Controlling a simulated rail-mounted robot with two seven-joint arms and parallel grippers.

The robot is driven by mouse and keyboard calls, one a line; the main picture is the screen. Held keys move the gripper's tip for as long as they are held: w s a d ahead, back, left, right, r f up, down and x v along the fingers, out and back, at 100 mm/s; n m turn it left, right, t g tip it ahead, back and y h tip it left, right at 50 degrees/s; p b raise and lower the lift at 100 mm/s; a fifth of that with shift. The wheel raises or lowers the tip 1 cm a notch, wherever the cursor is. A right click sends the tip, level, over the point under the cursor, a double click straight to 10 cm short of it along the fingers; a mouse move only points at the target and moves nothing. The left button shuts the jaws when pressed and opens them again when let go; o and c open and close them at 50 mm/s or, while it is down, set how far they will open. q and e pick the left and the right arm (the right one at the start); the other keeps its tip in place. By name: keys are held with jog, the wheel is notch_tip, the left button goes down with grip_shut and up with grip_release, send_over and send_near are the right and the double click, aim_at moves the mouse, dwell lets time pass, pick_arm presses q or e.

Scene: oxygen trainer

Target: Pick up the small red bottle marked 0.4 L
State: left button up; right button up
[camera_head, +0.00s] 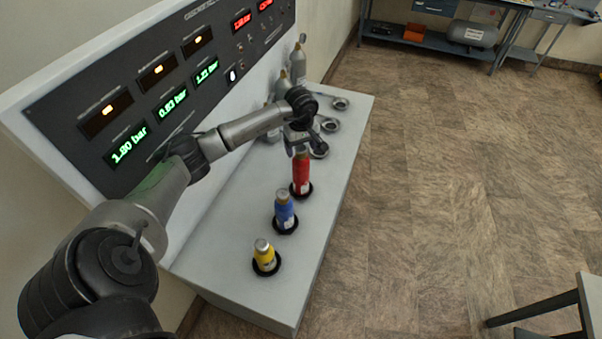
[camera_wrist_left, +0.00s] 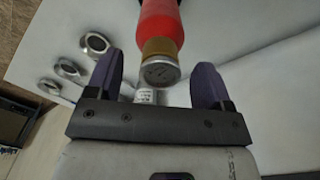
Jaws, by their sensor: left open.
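The red bottle (camera_head: 301,175) stands upright in a black ring holder on the grey bench, the farthest of three coloured bottles. Its label is too small to read. In the left wrist view the red bottle (camera_wrist_left: 160,28) has a brass neck and a round metal cap. My left gripper (camera_head: 300,146) is directly above the red bottle. In the wrist view the left gripper (camera_wrist_left: 158,85) is open, with one dark finger on each side of the cap and a gap to both. My right gripper does not show.
A blue bottle (camera_head: 284,213) and a yellow bottle (camera_head: 265,256) stand nearer in the row. The panel (camera_head: 150,85) rises on the left. The bench's right strip (camera_head: 345,150) is clear.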

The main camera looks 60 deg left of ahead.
aim_at(301, 172)
pick_arm(q)
jog(key=shift+f, duration=1.25)
grip_shut()
